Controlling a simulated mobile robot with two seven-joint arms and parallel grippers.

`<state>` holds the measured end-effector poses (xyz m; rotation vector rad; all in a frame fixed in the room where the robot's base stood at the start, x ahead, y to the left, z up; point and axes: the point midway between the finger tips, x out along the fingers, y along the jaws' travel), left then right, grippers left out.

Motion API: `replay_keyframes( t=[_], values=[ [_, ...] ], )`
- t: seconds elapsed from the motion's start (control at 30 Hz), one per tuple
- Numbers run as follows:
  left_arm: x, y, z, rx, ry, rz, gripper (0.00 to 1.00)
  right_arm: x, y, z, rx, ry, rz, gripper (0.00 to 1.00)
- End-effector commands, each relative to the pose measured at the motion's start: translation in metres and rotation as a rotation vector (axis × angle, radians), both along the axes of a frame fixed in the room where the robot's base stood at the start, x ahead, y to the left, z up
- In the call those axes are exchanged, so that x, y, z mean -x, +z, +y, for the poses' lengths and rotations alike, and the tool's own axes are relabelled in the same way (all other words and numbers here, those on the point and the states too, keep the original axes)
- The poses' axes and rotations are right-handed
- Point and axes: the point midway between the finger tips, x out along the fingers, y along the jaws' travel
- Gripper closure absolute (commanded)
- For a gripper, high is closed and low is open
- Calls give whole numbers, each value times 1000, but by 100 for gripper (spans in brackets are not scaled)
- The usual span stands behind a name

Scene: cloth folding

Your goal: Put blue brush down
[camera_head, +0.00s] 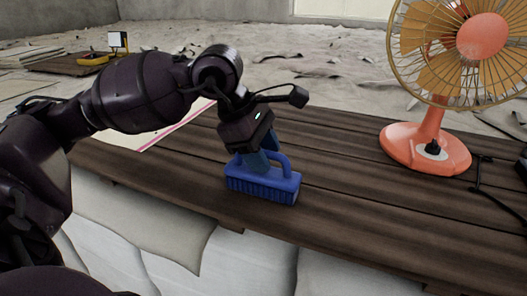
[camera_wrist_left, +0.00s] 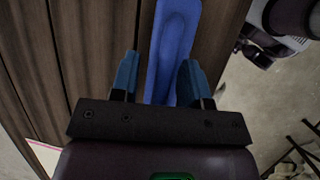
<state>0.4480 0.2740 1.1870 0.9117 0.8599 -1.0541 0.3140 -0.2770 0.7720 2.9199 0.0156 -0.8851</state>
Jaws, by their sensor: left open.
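The blue brush (camera_head: 262,183) rests upright on the dark wooden table (camera_head: 340,215), bristle side down, near the table's front edge. Its handle loop faces up. My left gripper (camera_head: 262,160) is right above the brush, with its fingers around the handle. In the left wrist view the brush (camera_wrist_left: 172,45) lies between the two blue fingertips of my left gripper (camera_wrist_left: 158,75). The fingers are open, with a gap on each side of the handle. My right gripper is not in either view.
An orange fan (camera_head: 425,145) stands on the table at the right, with a dark cable beside it. A white sheet with a pink edge (camera_head: 165,128) lies behind my left arm. The table between brush and fan is clear.

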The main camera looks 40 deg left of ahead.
Motion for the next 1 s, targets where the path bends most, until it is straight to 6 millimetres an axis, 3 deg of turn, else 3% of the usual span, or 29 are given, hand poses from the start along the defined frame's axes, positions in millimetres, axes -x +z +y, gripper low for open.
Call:
replay_keyframes(
  t=[0.2,0.7,1.0],
  values=[
    [1,3,1,1,0,-1,58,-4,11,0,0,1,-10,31],
    [25,82,30,-2,2,-2,58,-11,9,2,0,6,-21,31],
    [31,97,35,0,0,0,58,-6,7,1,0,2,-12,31]
  ],
)
